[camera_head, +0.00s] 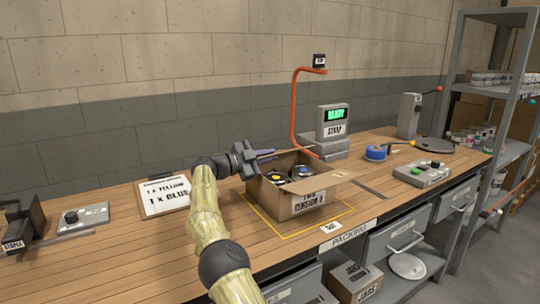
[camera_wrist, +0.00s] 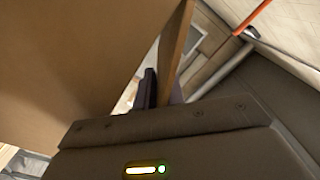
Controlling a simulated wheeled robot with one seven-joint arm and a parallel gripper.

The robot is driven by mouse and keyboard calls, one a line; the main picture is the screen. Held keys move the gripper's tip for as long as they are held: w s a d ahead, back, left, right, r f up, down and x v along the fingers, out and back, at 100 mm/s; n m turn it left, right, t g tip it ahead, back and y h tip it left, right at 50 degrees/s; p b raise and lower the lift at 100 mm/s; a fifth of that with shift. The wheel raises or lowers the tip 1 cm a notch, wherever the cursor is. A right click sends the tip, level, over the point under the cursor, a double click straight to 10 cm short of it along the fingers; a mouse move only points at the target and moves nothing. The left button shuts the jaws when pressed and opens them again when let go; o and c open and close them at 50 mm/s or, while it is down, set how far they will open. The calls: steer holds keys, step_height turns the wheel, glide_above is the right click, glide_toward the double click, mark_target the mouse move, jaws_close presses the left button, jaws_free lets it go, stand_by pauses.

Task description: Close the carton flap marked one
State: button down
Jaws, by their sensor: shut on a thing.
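Inside are two dark round cans; one has a yellow spot on top (camera_head: 275,176), the other a bluish top (camera_head: 302,171). My gripper (camera_head: 268,156) is at the carton's back left, above its rim. In the wrist view, a thin cardboard panel (camera_wrist: 177,45) stands between the fingers, and my gripper is shut on it. It appears to be a carton flap; no "one" marking is readable. Another broad cardboard surface (camera_wrist: 75,60) fills the wrist view's left.
A yellow outline (camera_head: 290,235) surrounds the carton on the bench. A strap machine (camera_head: 334,130) showing "READY" and an orange hose (camera_head: 294,105) stand behind. A blue tape roll (camera_head: 375,152) and button box (camera_head: 423,173) lie right; an order sign (camera_head: 165,195) lies left.

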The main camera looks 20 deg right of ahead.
steer(key=shift+f, duration=0.35)
steer(key=c, duration=1.6)
jaws_free()
steer(key=shift+w, duration=0.15)
steer(key=shift+c, duration=0.2)
steer(key=shift+r, duration=0.1)
steer(key=shift+a, duration=0.15)
steer(key=p+v, duration=0.3)
steer(key=v, duration=1.4)
steer(key=shift+a, duration=0.15)
